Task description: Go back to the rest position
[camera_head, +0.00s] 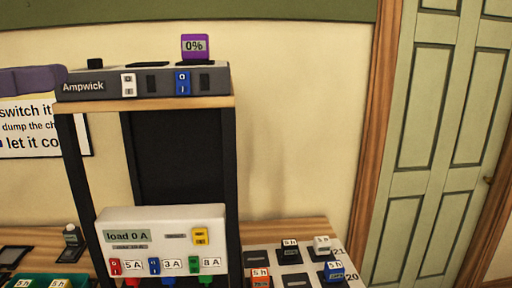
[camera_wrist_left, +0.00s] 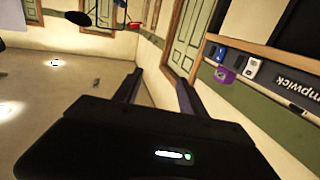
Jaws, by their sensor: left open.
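My left gripper (camera_wrist_left: 156,84) shows in the left wrist view. Its two dark fingers stand apart with nothing between them, and the floor and wall show beyond. I cannot make out either gripper in the head view. In the left wrist view, the dark gripper body with a small green light fills the lower part. My right gripper is in neither view.
A grey Ampwick unit (camera_head: 140,82) sits on a wooden shelf with a purple 0% block (camera_head: 195,46) on top. Below stands a white load panel (camera_head: 160,225). Several 5 h blocks sit at the right, one orange (camera_head: 260,277). A green door (camera_head: 435,140) is at the right.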

